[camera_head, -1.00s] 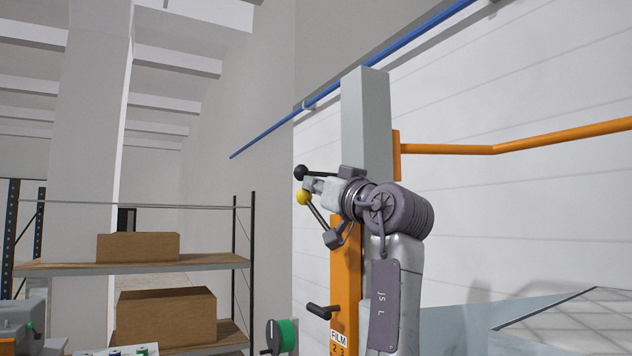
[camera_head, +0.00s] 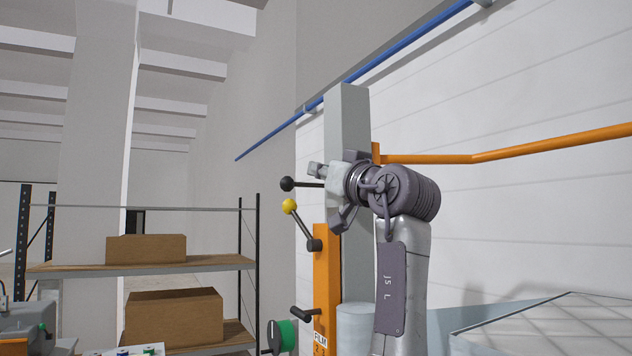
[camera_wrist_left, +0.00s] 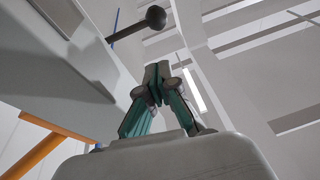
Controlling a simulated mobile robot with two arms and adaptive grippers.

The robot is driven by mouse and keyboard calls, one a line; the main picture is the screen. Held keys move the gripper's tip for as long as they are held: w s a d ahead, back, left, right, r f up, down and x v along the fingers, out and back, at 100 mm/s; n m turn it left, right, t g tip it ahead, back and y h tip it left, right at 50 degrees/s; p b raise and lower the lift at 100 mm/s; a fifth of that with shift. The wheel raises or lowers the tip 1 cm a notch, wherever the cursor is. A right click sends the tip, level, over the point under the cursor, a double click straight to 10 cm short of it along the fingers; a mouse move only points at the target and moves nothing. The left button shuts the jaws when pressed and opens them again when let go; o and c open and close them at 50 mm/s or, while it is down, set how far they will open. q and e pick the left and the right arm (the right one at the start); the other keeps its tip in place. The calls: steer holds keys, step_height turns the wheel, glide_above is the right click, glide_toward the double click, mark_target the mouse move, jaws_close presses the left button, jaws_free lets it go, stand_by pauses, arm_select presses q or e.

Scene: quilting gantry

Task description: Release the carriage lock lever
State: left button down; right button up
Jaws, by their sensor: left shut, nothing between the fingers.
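Two ball-ended levers stand out from the gantry's post; no label shows which is the carriage lock lever. The black-ball lever (camera_head: 287,184) points left, nearly level. The yellow-ball lever (camera_head: 289,206) leans up and left from a dark pivot on the orange upright (camera_head: 327,285). My left gripper (camera_head: 315,170) is shut and empty, just above the black-ball rod in the head view; whether it touches is unclear. In the left wrist view my shut fingertips (camera_wrist_left: 156,76) are apart from a black ball knob (camera_wrist_left: 155,17). My right gripper is not in view.
A grey post (camera_head: 347,115) stands right behind my gripper. An orange bar (camera_head: 540,145) and a blue rail (camera_head: 400,55) run across the wall. A black handle (camera_head: 301,314) and a green-rimmed dial (camera_head: 283,336) sit lower. Shelves with cardboard boxes (camera_head: 146,248) stand at left.

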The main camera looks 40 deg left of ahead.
arm_select(q)
steer(key=shift+s+d+r+b, duration=0.1)
steer(key=shift+s+d+b, duration=0.35)
steer(key=shift+d, duration=0.45)
steer(key=shift+s+d+r+b, duration=0.1)
steer(key=shift+s+d+b, duration=0.25)
steer(key=shift+d, duration=0.5)
steer(key=shift+s+d+r+b, duration=0.1)
steer(key=shift+s+d+b, duration=0.35)
steer(key=shift+d, duration=0.45)
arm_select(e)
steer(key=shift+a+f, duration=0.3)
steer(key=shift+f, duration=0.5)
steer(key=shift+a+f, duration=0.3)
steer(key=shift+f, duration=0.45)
